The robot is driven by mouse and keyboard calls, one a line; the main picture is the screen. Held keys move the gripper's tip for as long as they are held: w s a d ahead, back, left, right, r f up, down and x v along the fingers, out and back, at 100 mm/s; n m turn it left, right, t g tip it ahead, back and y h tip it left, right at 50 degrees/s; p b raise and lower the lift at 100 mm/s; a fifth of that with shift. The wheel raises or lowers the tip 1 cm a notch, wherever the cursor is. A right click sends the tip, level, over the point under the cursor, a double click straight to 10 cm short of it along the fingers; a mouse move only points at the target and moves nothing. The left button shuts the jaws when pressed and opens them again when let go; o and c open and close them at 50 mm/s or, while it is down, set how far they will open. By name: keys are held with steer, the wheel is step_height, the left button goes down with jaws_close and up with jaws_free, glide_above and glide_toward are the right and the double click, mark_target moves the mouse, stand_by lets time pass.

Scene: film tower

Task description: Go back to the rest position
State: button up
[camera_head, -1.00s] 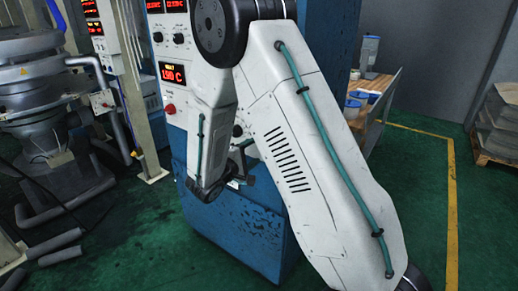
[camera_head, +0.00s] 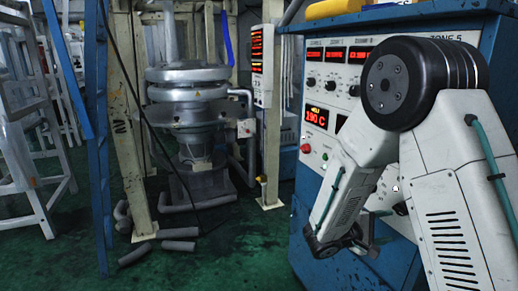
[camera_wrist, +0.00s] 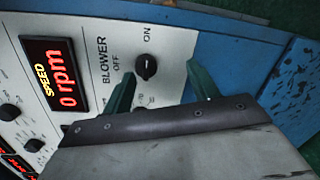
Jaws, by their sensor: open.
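My gripper (camera_wrist: 160,90) is open, with its two green fingers apart and nothing between them in the wrist view. It faces the control panel (camera_wrist: 95,20). The black blower knob (camera_wrist: 146,66), with OFF and ON labels, shows beyond and between the fingertips. I cannot tell a gap from contact there. The speed display (camera_wrist: 55,75) reads 0 rpm. In the head view my arm is bent, its end low in front of the blue cabinet (camera_head: 308,195); the fingers are small and partly hidden there.
A grey metal machine (camera_head: 190,110) stands at the back centre, beside a beige post (camera_head: 272,120). Grey rolls (camera_head: 150,250) lie on the green floor (camera_head: 230,270). A blue ladder-like frame (camera_head: 97,150) and white racks (camera_head: 25,150) stand left. Open floor lies at front centre.

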steer(key=s+a+r+m+g+y, duration=0.1)
steer(key=s+r+m+g+y, duration=0.2)
steer(key=s, duration=0.6)
steer(key=s+a+r+m+g+y, duration=0.1)
steer(key=s+r+g+y, duration=0.1)
steer(key=s+g+y, duration=0.45)
steer(key=s+a+r+m+t+y, duration=0.1)
steer(key=s+a+r+t+y, duration=0.2)
steer(key=s, duration=0.4)
steer(key=s+a+r+m+t+y, duration=0.2)
steer(key=s+a+r+t+y, duration=0.2)
steer(key=s+a+r, duration=0.2)
steer(key=shift+s+a+r, duration=0.3)
steer(key=shift+s+r, duration=0.4)
steer(key=shift+r, duration=0.1)
